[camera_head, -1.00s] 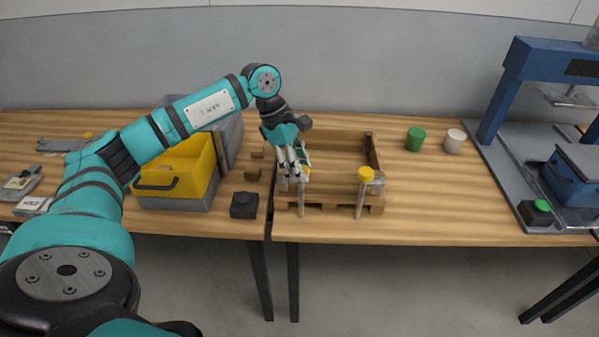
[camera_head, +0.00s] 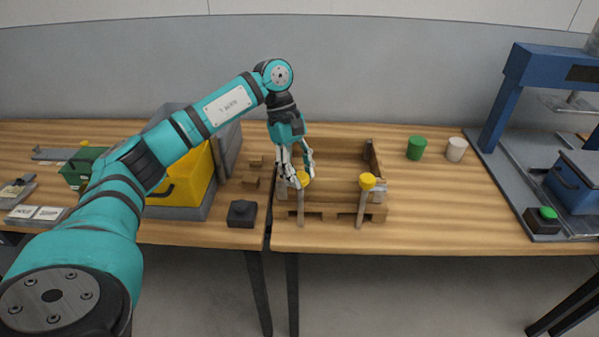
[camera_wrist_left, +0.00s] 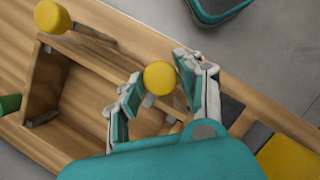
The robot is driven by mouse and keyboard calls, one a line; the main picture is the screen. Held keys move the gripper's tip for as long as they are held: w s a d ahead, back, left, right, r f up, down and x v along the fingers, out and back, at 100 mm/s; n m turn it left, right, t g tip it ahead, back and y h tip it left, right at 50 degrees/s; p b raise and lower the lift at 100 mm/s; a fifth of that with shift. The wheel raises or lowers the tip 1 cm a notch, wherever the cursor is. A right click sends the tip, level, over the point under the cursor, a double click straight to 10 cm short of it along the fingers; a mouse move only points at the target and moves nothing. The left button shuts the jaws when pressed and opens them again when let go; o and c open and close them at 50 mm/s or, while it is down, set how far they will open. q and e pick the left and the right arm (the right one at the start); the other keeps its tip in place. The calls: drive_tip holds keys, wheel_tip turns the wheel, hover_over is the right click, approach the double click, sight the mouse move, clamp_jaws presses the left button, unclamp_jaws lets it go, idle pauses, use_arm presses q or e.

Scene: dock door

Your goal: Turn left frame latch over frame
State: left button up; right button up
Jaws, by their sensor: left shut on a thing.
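The left frame latch, with a round yellow knob (camera_head: 302,179) on a grey bar, is at the front left of the wooden frame (camera_head: 340,146). Its knob also shows between the fingers in the left wrist view (camera_wrist_left: 160,78). My left gripper (camera_head: 297,182) reaches down from behind, its fingers on either side of the knob, shut on the latch. The right frame latch, also yellow-topped (camera_head: 367,181), stands apart at the front right; it shows at the upper left of the left wrist view (camera_wrist_left: 52,17). My right gripper is not in view.
A yellow bin (camera_head: 188,174) and a black block (camera_head: 242,213) are left of the frame. A green cup (camera_head: 416,147) and a white cup (camera_head: 456,149) stand to the right. A blue press (camera_head: 512,95) is at far right. The table between frame and press is mostly clear.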

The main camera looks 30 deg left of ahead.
use_arm(q)
drive_tip(key=o, duration=1.1)
drive_tip(key=v, duration=1.2)
drive_tip(key=shift+w, duration=0.1)
